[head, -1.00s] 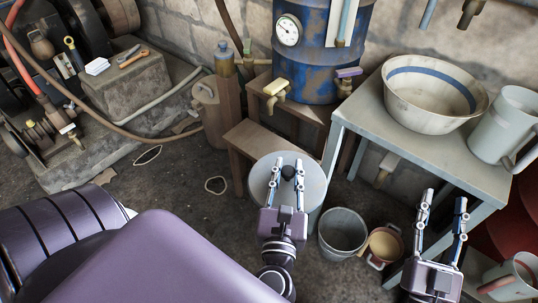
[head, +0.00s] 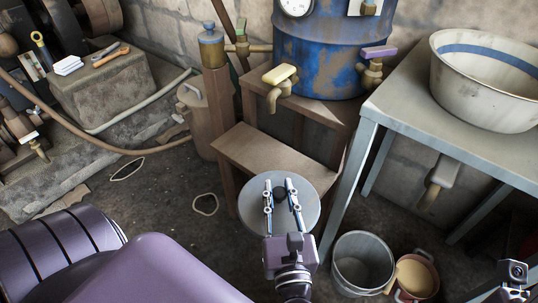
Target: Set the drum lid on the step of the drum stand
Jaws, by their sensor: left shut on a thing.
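The drum lid (head: 308,212) is a round grey disc in the lower middle of the head view. My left gripper (head: 282,188) is over it, shut on its dark knob, which the fingers partly hide. The drum stand is brown wood, with a low step (head: 262,158) just behind the lid. The lid's far edge overlaps the step's front edge in view; I cannot tell whether they touch. The blue, rusty drum (head: 322,58) stands on the stand's upper level. A part of my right gripper (head: 515,275) shows in the bottom right corner; its finger state is unclear.
A grey metal table (head: 400,85) with a large bowl (head: 485,85) stands at the right. A grey bucket (head: 362,262) and a reddish pot (head: 418,278) sit on the floor right of the lid. Brass taps stick out from the drum. The step's top looks bare.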

